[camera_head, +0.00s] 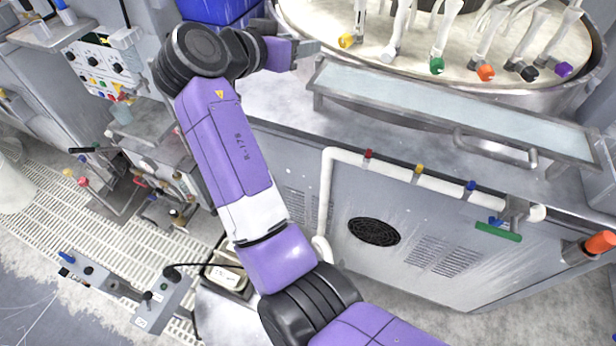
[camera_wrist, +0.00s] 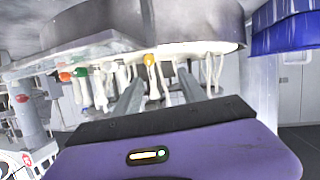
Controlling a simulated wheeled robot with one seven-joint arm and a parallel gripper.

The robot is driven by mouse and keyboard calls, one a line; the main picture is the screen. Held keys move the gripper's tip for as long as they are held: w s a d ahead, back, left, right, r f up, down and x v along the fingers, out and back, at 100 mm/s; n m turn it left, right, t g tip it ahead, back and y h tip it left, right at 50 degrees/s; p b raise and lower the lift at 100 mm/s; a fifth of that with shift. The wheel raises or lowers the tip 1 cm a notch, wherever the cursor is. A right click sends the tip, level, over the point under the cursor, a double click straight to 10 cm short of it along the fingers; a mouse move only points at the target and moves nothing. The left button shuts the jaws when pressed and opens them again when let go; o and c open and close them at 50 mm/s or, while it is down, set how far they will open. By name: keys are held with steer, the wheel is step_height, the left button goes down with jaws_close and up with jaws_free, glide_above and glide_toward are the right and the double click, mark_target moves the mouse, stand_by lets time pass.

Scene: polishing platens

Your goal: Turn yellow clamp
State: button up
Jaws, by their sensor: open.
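The yellow clamp (camera_head: 350,41) is a small yellow knob at the lower end of a white stem on the left part of the round platen basin (camera_head: 465,62). My gripper (camera_head: 307,47) is just left of it in the head view, with its fingers pointing toward it and a gap between. In the wrist view, the yellow clamp (camera_wrist: 149,60) shows beyond and roughly between my two open fingers (camera_wrist: 160,88). The fingers hold nothing. Whether they are level with the clamp I cannot tell.
Beside the yellow one are a white clamp (camera_head: 390,55), a green clamp (camera_head: 437,65), an orange clamp (camera_head: 486,72), and black and purple ones. A long tray (camera_head: 450,108) runs along the front of the basin. A blue bin (camera_head: 215,10) stands behind my arm.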

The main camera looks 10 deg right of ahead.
steer(key=w+a+r+n+t+y, duration=0.2)
steer(key=w+a+n+t+y, duration=0.1)
steer(key=t, duration=0.1)
step_height(320, 180, down, 7)
steer(key=s+a+n+t+y+b, duration=0.2)
steer(key=n+t+y, duration=0.1)
steer(key=n, duration=0.2)
steer(key=s+d+f+n+t+y+b, duration=0.1)
steer(key=s+d+f+n+y+b, duration=0.1)
steer(key=s+f, duration=0.5)
steer(key=s+d+f+n+t+y+b, duration=0.1)
steer(key=s+f+n+y+b, duration=0.2)
steer(key=s+f+y, duration=0.2)
steer(key=s+f, duration=0.3)
steer(key=s, duration=0.2)
steer(key=shift+d+f+b, duration=0.3)
steer(key=shift+d+b, duration=0.05)
steer(key=shift+b, duration=0.05)
